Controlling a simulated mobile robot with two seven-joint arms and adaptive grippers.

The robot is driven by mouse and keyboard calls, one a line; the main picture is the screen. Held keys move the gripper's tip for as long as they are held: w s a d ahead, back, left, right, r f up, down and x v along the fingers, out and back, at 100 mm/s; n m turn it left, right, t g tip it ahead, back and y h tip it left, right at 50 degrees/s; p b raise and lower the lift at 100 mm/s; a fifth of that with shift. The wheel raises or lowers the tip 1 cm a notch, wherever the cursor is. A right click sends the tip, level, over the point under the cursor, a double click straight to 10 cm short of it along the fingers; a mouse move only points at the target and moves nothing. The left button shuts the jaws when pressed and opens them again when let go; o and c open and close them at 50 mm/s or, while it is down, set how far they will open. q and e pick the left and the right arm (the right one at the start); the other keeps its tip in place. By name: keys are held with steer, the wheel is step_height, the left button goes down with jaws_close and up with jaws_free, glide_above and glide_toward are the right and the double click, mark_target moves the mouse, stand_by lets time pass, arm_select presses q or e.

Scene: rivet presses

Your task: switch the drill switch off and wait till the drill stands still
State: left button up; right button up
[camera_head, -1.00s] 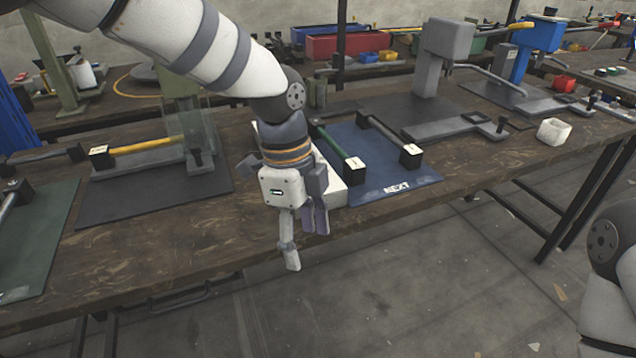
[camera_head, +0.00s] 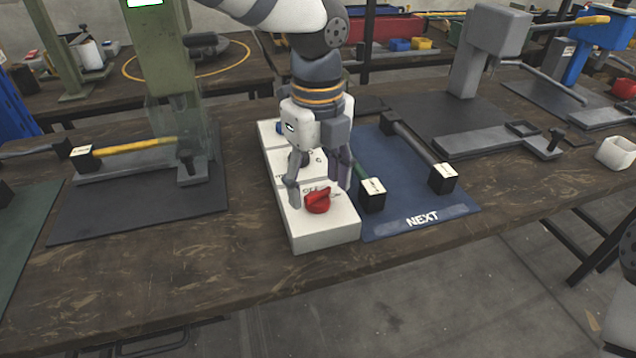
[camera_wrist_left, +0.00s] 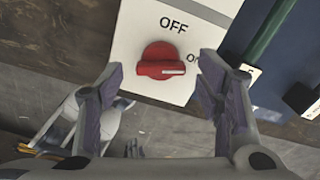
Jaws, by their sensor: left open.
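A red rotary switch knob (camera_head: 317,203) sits on the near end of a white switch box (camera_head: 325,234). In the left wrist view the knob (camera_wrist_left: 160,60) lies between OFF above and ON at the right, and its white mark points right towards ON. My left gripper (camera_head: 319,188) is open just above the knob, its fingers on either side and apart from it. The left wrist view shows the same open fingers (camera_wrist_left: 162,78). The green drill press (camera_head: 158,62) stands at the left behind a clear guard; I cannot tell whether it turns.
A blue mat (camera_head: 388,220) marked NEXT lies right of the box, with black-ended handled parts on it. A grey press (camera_head: 467,65) and a white cup (camera_head: 615,153) stand further right. Bare tabletop (camera_head: 150,270) lies at the front left.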

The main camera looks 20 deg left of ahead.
arm_select(q)
steer(key=shift+f, duration=0.45)
steer(key=c, duration=1.2)
steer(key=shift+o, duration=0.2)
